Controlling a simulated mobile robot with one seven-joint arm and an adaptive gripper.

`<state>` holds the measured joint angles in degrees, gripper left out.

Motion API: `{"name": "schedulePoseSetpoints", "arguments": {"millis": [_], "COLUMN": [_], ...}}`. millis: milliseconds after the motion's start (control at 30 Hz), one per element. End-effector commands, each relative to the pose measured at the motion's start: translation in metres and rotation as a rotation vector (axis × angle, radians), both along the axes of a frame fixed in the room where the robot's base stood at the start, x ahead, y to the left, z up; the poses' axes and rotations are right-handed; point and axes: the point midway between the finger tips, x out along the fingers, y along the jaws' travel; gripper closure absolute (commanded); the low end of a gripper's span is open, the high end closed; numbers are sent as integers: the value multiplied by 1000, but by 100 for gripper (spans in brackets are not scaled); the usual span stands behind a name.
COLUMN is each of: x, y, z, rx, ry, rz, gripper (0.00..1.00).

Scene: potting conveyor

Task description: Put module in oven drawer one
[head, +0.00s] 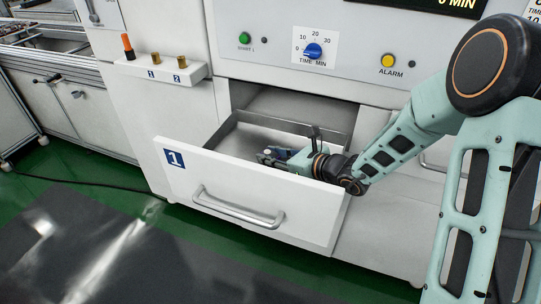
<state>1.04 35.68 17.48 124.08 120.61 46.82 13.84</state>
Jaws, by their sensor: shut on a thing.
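Oven drawer one (178,159), a white front with a blue "1" label, is pulled open and shows its grey metal inside. My gripper (268,156) reaches in over the right front wall of the drawer, low inside it. It is shut on the module (279,152), a small thing of which only a bluish bit shows between the fingers. The rest of the module is hidden by the gripper and the drawer front. I cannot tell whether it touches the drawer floor.
The drawer front has a bar handle (238,208). Above are a blue timer knob (313,51), a green button (244,37) and a yellow alarm button (387,61). A small shelf (160,70) holds pegs. The drawer's left part looks empty. A dark mat (90,245) lies in front.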

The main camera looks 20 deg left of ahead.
Motion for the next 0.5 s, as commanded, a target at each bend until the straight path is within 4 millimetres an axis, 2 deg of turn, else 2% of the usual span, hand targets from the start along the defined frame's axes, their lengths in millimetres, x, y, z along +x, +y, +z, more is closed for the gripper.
{"name": "schedulePoseSetpoints", "arguments": {"millis": [133,167,300,500], "x": [0,0,0,0], "y": [0,0,0,0], "z": [-5,-3,-3,-3], "rx": [0,0,0,0], "ry": [0,0,1,1], "rz": [0,0,0,0], "gripper": [100,73,58,58]}}
